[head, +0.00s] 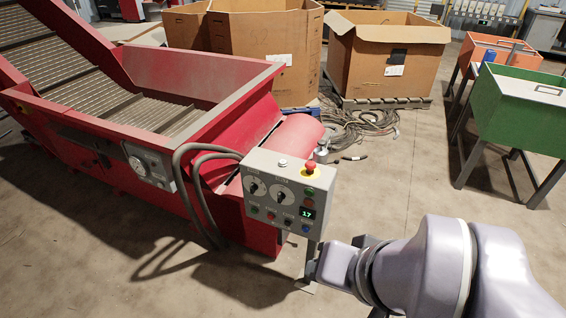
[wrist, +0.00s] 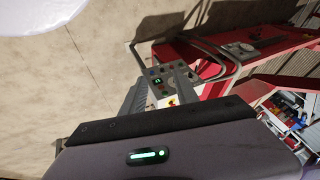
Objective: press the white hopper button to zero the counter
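The grey control box (head: 268,205) stands on a post at the end of the red machine. Its lower row holds small coloured buttons, with a small pale button (head: 288,221) between a red one and a blue one (head: 306,228). Its label is too small to read. The green counter display (head: 308,213) reads 17. My gripper (head: 338,256) is in front of the box, low and to its right.
A red emergency knob (head: 310,167) and a pale round fitting (head: 283,163) sit on top of the box. Grey conduits (head: 186,185) loop at its left. Tangled cables (head: 365,125) lie behind, near the cardboard boxes (head: 388,60). A green bin (head: 525,110) stands at right. The front floor is clear.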

